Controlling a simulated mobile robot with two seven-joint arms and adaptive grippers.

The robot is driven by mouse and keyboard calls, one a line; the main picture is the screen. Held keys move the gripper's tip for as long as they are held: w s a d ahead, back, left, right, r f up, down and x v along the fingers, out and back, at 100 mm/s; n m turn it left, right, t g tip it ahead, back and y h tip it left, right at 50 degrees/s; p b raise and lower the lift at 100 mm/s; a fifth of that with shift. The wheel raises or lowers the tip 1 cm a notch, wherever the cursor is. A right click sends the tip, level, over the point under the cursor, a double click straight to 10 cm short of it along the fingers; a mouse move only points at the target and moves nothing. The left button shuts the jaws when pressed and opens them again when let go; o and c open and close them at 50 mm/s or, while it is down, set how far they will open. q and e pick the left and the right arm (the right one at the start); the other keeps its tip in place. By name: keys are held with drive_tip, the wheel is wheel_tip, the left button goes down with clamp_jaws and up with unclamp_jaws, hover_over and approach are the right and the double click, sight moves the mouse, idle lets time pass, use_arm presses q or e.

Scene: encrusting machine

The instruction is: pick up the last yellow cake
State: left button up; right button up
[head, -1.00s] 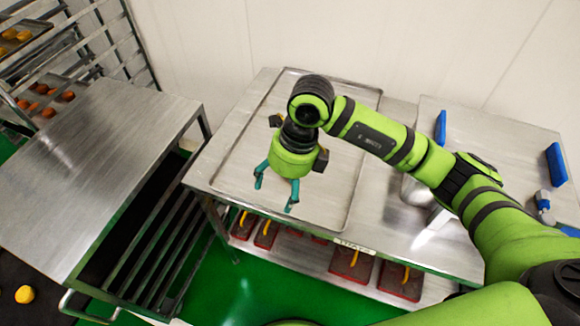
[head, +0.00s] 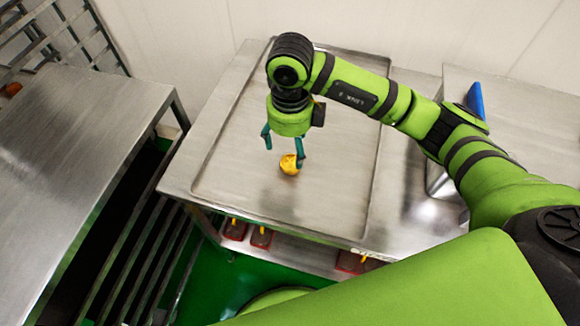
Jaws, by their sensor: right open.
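The yellow cake (head: 289,164) is a small round piece on the large metal tray (head: 330,200). My right gripper (head: 283,146) hangs over the tray with its teal fingers spread and pointing down. It is open. Its right-hand finger overlaps the cake in the picture, and the left-hand finger is off to the cake's upper left. I cannot tell whether the finger touches the cake. My left gripper is not in view.
The tray lies on a steel table (head: 405,215) against a white wall. A second steel table (head: 65,145) stands at left, before a rack (head: 85,35). Red containers (head: 235,230) sit on the lower shelf.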

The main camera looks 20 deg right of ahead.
sight(291, 162)
wheel_tip(291, 162, down, 4)
drive_tip(key=shift+d+p, duration=0.15)
drive_tip(key=shift+p, duration=0.9)
wheel_tip(291, 162, down, 2)
drive_tip(key=shift+f, duration=0.15)
drive_tip(key=shift+w+f, duration=0.1)
drive_tip(key=shift+f, duration=0.1)
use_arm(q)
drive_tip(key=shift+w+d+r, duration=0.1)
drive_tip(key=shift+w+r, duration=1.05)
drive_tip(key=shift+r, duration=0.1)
use_arm(e)
drive_tip(key=c, duration=1.2)
